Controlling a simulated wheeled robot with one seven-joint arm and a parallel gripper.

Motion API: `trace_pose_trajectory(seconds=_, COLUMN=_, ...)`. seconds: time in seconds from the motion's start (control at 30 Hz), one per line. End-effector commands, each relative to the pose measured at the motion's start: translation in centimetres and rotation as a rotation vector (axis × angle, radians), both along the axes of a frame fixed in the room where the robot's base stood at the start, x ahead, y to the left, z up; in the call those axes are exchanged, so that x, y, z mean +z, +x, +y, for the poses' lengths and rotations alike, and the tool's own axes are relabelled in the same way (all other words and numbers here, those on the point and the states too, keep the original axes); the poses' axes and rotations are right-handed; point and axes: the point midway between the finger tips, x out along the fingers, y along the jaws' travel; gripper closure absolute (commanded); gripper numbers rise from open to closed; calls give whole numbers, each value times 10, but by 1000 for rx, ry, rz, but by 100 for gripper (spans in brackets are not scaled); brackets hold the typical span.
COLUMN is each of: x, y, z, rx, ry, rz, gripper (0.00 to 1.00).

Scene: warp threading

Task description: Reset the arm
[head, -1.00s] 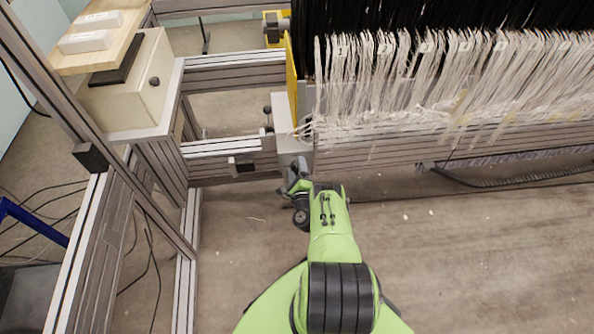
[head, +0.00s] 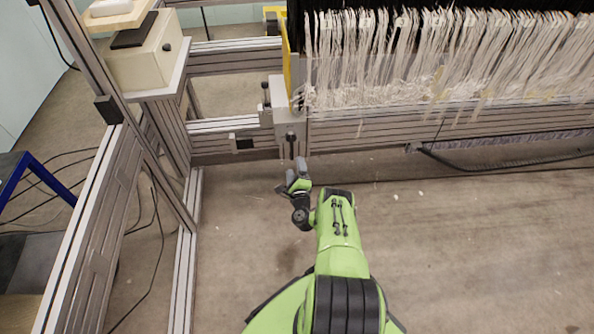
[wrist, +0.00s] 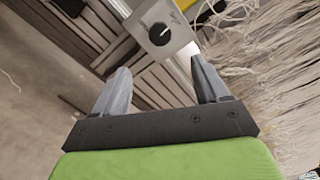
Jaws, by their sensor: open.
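My gripper (head: 293,174) is at the end of my green arm, just in front of the loom's left corner in the head view. In the wrist view my gripper (wrist: 158,86) has its two grey fingers spread apart with nothing between them. Beyond the fingers is a grey metal box with a black knob (wrist: 160,33). In the head view this box (head: 283,100) sits at the left end of the loom's beam. A gap shows between the fingers and the frame.
White warp threads (head: 400,65) hang in a dense row along the loom, and also fill the right of the wrist view (wrist: 270,70). A metal profile frame (head: 90,230) stands at left. A cable (head: 480,165) hangs below the beam. The floor (head: 470,250) at right is clear.

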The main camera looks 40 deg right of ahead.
Motion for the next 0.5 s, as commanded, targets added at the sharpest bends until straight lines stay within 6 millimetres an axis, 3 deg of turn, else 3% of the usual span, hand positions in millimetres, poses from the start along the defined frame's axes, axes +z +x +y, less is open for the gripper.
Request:
trace_pose_trajectory(seconds=0.37, x=1, y=1, z=0, rx=3, ry=-2, rz=1, gripper=26)
trace_pose_trajectory(seconds=0.43, x=12, y=12, z=2, rx=33, ry=-24, rz=9, gripper=26)
trace_pose_trajectory(seconds=0.5, x=37, y=37, z=9, rx=109, ry=-83, rz=36, gripper=26)
